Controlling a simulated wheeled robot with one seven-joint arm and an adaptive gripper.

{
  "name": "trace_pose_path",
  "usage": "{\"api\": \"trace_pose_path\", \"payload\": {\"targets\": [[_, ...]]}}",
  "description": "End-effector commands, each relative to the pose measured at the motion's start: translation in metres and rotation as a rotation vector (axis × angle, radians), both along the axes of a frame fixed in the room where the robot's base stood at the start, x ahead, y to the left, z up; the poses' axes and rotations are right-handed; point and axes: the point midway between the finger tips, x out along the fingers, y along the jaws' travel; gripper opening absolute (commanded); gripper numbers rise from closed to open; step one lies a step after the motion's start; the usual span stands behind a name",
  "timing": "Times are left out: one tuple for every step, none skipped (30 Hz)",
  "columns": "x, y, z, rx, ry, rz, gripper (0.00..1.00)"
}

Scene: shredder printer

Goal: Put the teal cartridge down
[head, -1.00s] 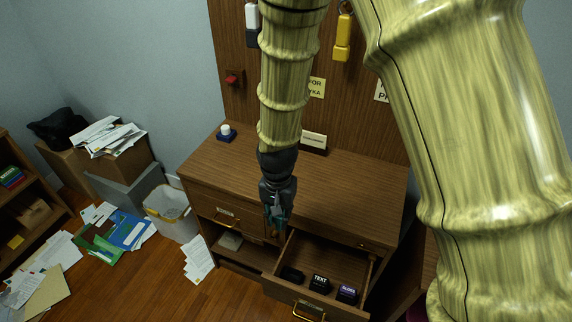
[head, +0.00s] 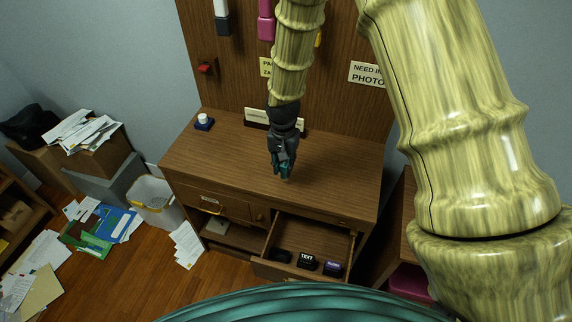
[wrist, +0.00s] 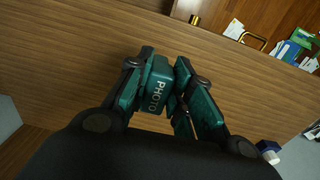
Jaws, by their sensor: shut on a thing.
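My gripper (head: 283,170) hangs over the wooden desk top in the head view, near the middle of the top. In the wrist view my gripper (wrist: 160,75) is shut on the teal cartridge (wrist: 156,90), which carries the word PHOTO. The cartridge sits between the teal fingers. In the head view it is hard to tell apart from the fingers. Whether it touches the desk top (head: 225,150) cannot be told.
Below the desk top's front edge, an open drawer (head: 275,270) holds a TEXT cartridge (head: 307,261), another labelled cartridge (head: 333,267) and a dark one (head: 282,256). A white-and-blue button (head: 203,121) stands at the back left. The desk top around my gripper is clear.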

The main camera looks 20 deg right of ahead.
Motion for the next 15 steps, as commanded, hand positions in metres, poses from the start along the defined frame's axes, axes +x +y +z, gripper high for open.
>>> {"api": "trace_pose_path", "payload": {"targets": [[0.004,-0.004,0.001,0.002,0.001,-0.001,0.00],[0.006,-0.006,0.001,0.001,0.000,0.000,0.00],[0.009,-0.008,0.000,0.001,0.000,0.001,0.00],[0.010,-0.009,0.000,0.001,0.001,0.002,0.00],[0.010,-0.010,-0.001,0.001,0.001,0.002,0.00],[0.011,-0.010,-0.002,0.000,0.001,0.002,0.00],[0.011,-0.011,-0.003,0.000,0.001,0.002,0.00],[0.011,-0.011,-0.004,0.000,0.002,0.003,0.00],[0.011,-0.011,-0.006,-0.001,0.003,0.003,0.00],[0.011,-0.011,-0.008,0.000,0.002,0.002,0.00],[0.011,-0.011,-0.011,0.000,0.002,0.002,0.00],[0.010,-0.011,-0.015,-0.001,0.003,0.002,0.00],[0.010,-0.011,-0.018,-0.001,0.003,0.001,0.00],[0.011,-0.011,-0.020,-0.001,0.003,0.001,0.00],[0.011,-0.011,-0.024,0.000,0.002,0.002,0.00]]}}
